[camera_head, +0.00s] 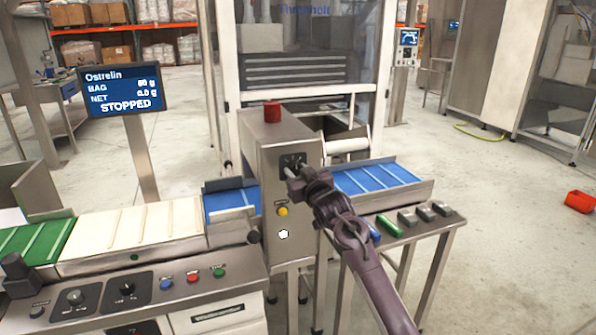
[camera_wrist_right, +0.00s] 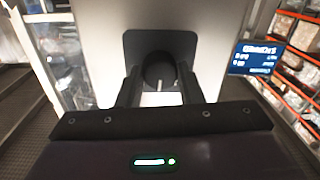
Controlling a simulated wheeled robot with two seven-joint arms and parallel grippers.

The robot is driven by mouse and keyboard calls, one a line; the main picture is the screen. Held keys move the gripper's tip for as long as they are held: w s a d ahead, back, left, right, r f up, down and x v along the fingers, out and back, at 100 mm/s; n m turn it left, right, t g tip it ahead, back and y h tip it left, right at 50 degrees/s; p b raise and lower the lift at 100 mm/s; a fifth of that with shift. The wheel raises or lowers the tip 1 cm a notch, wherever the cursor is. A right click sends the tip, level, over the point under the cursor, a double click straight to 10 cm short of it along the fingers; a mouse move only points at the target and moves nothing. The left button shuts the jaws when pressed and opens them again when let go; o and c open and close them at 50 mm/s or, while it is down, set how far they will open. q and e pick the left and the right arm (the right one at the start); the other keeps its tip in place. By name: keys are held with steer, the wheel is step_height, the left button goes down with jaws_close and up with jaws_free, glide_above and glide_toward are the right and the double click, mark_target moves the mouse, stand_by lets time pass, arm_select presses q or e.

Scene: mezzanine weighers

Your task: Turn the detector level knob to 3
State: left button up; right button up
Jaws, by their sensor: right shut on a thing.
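The detector housing (camera_head: 272,150) is a grey metal box over the conveyor, with a red lamp (camera_head: 272,111) on top. Its level knob sits on a dark plate (camera_head: 291,161) high on the front face. My right gripper (camera_head: 296,174) is at that plate and hides most of the knob in the head view. In the right wrist view the round black knob (camera_wrist_right: 159,68) with a pale pointer line lies between the two fingers of my right gripper (camera_wrist_right: 159,90), which are shut on it. The scale numbers cannot be read. My left gripper is out of view.
A yellow button (camera_head: 283,211) sits below the plate. A side table (camera_head: 448,222) with several small blocks stands right of my right arm. A control panel (camera_head: 150,290) with knobs and coloured buttons is at lower left. A display (camera_head: 123,90) reads STOPPED.

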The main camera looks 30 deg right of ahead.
steer(key=m+p, duration=0.2)
steer(key=m, duration=0.1)
steer(key=shift+r+p, duration=0.2)
steer(key=shift+p, duration=0.15)
steer(key=shift+m+p, duration=0.3)
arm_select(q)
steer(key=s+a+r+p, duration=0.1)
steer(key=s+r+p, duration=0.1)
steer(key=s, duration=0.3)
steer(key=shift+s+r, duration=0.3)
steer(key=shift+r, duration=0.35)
arm_select(e)
steer(key=shift+f+m, duration=0.15)
steer(key=shift+m, duration=1.55)
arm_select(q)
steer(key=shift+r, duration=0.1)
arm_select(e)
steer(key=o, duration=1)
steer(key=shift+s+f, duration=0.1)
